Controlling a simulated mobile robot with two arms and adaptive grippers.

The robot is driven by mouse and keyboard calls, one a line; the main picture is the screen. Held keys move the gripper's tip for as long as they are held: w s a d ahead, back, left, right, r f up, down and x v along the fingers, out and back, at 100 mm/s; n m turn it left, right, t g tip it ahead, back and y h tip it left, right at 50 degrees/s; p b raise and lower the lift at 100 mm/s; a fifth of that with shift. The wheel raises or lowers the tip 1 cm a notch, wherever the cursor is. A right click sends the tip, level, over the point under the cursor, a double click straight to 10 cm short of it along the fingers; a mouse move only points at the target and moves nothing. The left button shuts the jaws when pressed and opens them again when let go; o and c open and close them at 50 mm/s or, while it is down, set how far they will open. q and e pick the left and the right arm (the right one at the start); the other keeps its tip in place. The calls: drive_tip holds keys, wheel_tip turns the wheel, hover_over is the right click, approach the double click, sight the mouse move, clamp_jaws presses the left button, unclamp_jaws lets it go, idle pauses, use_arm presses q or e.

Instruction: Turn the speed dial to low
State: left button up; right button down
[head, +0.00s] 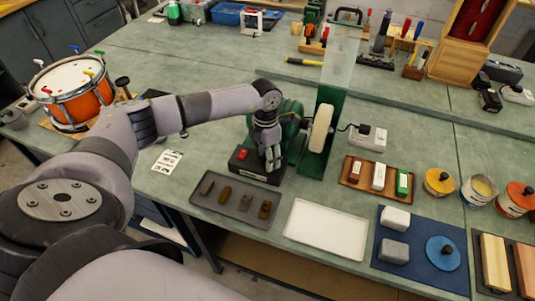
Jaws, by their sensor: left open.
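A green bench machine (288,117) with a pale wheel (320,128) on its right side stands in the middle of the bench. Its black base (251,165) has a red switch (243,154) at the front left. My left gripper (273,160) points down in front of the machine, just right of the red switch, over the base's front. It is open, with nothing seen between its fingers. I cannot make out the speed dial; the gripper covers that part of the base. I cannot tell whether the fingers touch anything. My right gripper is not in view.
A dark tray (232,211) with several brown bars lies in front of the machine, and an empty white tray (327,229) beside it. A clear shield (341,62) rises behind the wheel. A wooden tray (378,178) sits right. An orange drum (72,92) stands far left.

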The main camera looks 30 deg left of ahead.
use_arm(q)
drive_tip(key=shift+c, duration=0.3)
drive_tip(key=c, duration=1.1)
